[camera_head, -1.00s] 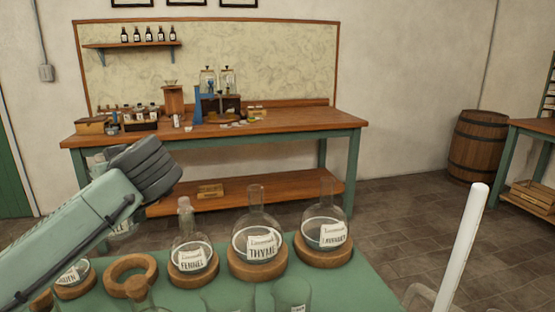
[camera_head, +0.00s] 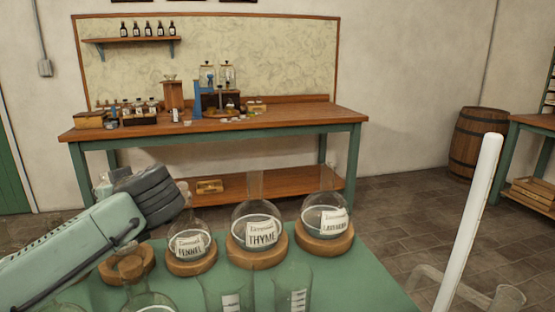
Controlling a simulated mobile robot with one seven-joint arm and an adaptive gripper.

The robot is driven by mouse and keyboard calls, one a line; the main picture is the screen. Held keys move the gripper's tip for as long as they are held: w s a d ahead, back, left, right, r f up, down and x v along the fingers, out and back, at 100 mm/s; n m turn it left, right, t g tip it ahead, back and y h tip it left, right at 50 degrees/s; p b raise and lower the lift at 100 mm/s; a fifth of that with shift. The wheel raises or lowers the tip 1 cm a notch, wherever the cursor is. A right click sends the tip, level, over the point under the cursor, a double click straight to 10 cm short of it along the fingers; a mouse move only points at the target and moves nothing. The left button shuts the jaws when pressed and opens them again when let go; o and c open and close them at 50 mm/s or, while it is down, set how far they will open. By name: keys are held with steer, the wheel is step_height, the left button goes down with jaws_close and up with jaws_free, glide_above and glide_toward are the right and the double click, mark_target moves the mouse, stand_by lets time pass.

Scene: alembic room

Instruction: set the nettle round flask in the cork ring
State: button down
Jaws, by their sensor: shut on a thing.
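My gripper (camera_head: 150,195) is at the left, above the green table top, seen from behind. Its fingertips are hidden. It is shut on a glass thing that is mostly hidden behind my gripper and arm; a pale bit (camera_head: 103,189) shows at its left. No nettle label can be read, so I cannot confirm the flask's name. A cork ring (camera_head: 146,264) lies on the table below my gripper, left of the fennel flask. A nearer glass neck (camera_head: 130,268) overlaps its hole in the picture.
Fennel (camera_head: 188,245), thyme (camera_head: 258,232) and lavender (camera_head: 325,220) flasks stand in cork rings to the right. Clear beakers (camera_head: 228,292) and other glassware stand in front. A white rod (camera_head: 469,225) rises at the right. A workbench (camera_head: 270,126) stands behind.

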step_height(320, 180, up, 14)
steer(key=r+p, duration=0.1)
steer(key=p, duration=0.6)
step_height(320, 180, down, 19)
steer(key=b, duration=0.9)
steer(key=shift+r, duration=0.15)
